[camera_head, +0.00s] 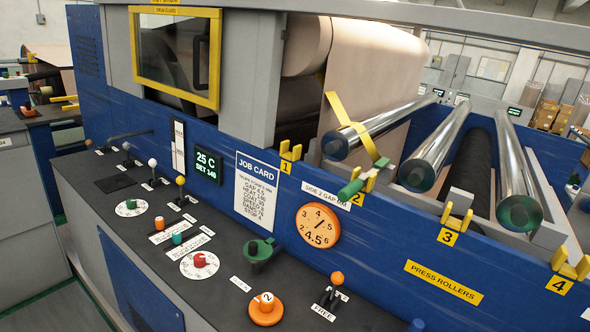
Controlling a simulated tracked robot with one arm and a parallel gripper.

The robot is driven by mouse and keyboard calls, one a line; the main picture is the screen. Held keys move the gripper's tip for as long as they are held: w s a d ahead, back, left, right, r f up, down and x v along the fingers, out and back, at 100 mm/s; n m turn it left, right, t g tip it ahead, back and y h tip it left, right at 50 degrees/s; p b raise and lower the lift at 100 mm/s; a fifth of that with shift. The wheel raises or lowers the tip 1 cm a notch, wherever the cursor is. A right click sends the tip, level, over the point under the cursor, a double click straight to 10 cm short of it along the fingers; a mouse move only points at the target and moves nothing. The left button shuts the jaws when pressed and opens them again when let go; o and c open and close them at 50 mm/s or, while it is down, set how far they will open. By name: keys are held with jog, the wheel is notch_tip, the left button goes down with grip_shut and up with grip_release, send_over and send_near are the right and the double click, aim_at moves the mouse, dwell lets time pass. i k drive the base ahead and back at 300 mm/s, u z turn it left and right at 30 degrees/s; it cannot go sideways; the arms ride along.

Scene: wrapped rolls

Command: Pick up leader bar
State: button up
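A short bar with a green end (350,189) rests in the yellow bracket numbered 2 (365,178), on the top edge of the blue machine side. It looks like the leader bar, though no label on it says so. Only its near end shows clearly; I cannot tell how far it runs behind the bracket. My gripper is not in view.
Chrome rollers (440,145) slope behind the brackets. Yellow brackets numbered 1 (290,155), 3 (457,217) and 4 (571,266) look empty. A control shelf (140,245) with knobs and levers lies below, with an orange dial (319,224) and a job card (256,190) above.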

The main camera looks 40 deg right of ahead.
aim_at(348, 192)
jog(key=u, duration=1.25)
jog(key=i, duration=1.65)
jog(key=z, duration=3.5)
jog(key=i, duration=1)
jog(key=z, duration=0.15)
